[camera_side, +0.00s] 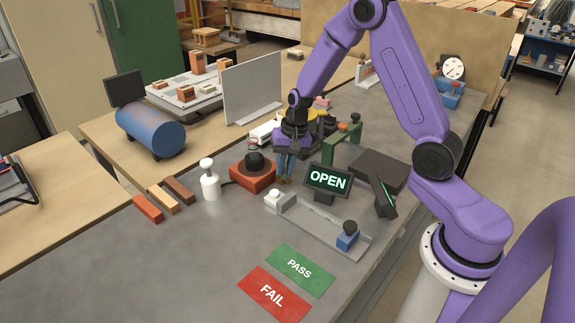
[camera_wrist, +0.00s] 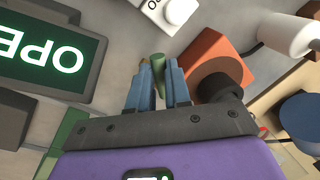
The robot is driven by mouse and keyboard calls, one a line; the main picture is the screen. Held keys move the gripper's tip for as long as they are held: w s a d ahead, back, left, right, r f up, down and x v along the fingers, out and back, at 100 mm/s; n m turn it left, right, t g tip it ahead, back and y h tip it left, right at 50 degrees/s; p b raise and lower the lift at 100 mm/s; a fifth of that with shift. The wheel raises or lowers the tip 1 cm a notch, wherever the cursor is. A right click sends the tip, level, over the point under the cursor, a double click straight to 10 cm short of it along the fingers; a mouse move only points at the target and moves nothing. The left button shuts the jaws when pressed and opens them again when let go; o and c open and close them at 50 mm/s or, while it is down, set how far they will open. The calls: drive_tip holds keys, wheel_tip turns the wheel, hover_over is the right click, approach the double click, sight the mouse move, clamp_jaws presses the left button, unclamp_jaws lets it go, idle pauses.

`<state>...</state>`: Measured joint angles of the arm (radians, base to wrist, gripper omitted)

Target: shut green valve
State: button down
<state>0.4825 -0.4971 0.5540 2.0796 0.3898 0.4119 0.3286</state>
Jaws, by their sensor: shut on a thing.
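A green rounded handle (camera_wrist: 159,70), seemingly part of the green valve, shows between my fingertips in the wrist view. My gripper (camera_side: 285,172) points down between an orange block and a display; its blue fingers (camera_wrist: 158,88) are closed on the green handle. The valve's body is hidden behind the fingers in both views.
The orange block (camera_side: 248,180) with a black knob stands close left of my gripper. A green frame (camera_side: 329,153) with orange knobs stands behind the display. A grey rail (camera_side: 318,226) with a blue block lies in front. PASS (camera_side: 300,270) and FAIL (camera_side: 273,295) plates lie nearer.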

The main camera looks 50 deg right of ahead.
drive_tip(key=m, duration=0.3)
drive_tip(key=w+a+m+h, duration=0.1)
drive_tip(key=m, duration=0.1)
drive_tip(key=shift+m+t, duration=0.3)
drive_tip(key=m, duration=0.2)
drive_tip(key=w+m, duration=0.1)
drive_tip(key=m, duration=0.1)
drive_tip(key=shift+a+m+h, duration=0.2)
drive_tip(key=shift+m+h, duration=0.1)
drive_tip(key=shift+h, duration=0.1)
drive_tip(key=c, duration=1.1)
unclamp_jaws()
drive_tip(key=shift+r, duration=0.1)
drive_tip(key=s+r, duration=0.1)
drive_tip(key=r, duration=0.4)
drive_tip(key=s+r, duration=0.1)
drive_tip(key=r, duration=0.5)
drive_tip(key=s+r, duration=0.1)
drive_tip(key=r, duration=0.5)
drive_tip(key=shift+s, duration=0.2)
